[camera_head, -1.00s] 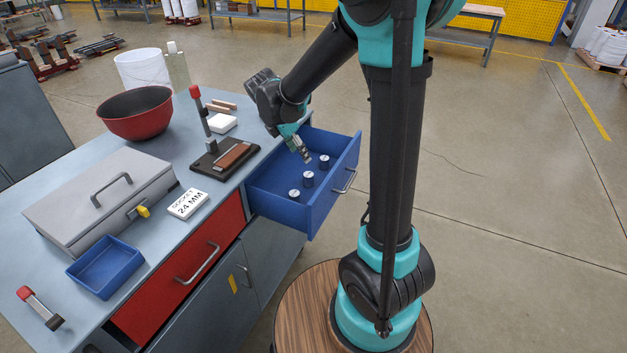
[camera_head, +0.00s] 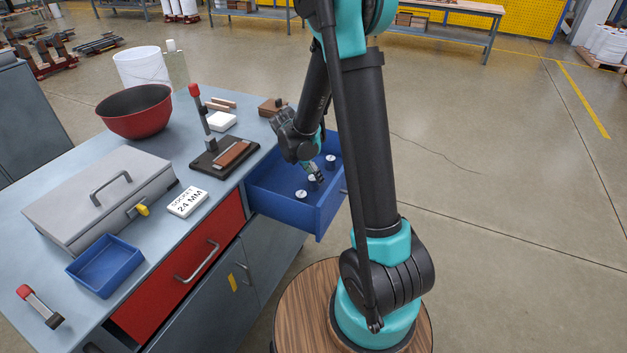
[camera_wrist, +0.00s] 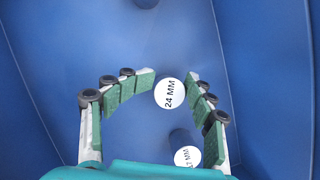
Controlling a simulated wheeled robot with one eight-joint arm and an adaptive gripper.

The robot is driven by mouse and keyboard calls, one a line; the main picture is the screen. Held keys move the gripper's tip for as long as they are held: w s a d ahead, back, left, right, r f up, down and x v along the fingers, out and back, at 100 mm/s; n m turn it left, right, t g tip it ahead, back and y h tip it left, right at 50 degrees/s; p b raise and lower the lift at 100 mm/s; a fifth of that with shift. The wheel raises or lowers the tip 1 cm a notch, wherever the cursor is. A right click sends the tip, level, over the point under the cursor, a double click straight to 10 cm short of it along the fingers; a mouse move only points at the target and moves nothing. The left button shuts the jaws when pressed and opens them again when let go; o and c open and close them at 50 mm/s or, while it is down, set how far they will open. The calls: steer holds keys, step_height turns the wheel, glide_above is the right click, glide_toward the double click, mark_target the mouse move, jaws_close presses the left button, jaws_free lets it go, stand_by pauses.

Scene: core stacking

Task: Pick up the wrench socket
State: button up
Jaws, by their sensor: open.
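The 24 MM wrench socket (camera_wrist: 170,93) is a dark cylinder with a white labelled top, standing upright in the open blue drawer (camera_head: 268,212). In the wrist view it lies between the green-padded fingers of my gripper (camera_wrist: 171,82), near their tips. My gripper (camera_head: 317,172) is open and points down into the drawer, over the middle socket (camera_head: 313,178). I cannot tell whether the fingers touch it. A 17 MM socket (camera_wrist: 187,157) stands nearer the palm, and a third socket (camera_wrist: 145,2) is cut off at the top edge.
The blue drawer walls surround the gripper closely. On the bench stand a white "SOCKET 24 MM" sign (camera_head: 188,201), an empty blue tray (camera_head: 105,267), a grey toolbox (camera_head: 98,195), a black fixture (camera_head: 225,158) and a red bowl (camera_head: 135,112).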

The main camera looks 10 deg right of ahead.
steer(key=shift+d+f, duration=0.15)
steer(key=shift+f, duration=0.2)
jaws_close()
steer(key=shift+w+r, duration=0.1)
steer(key=shift+r, duration=0.05)
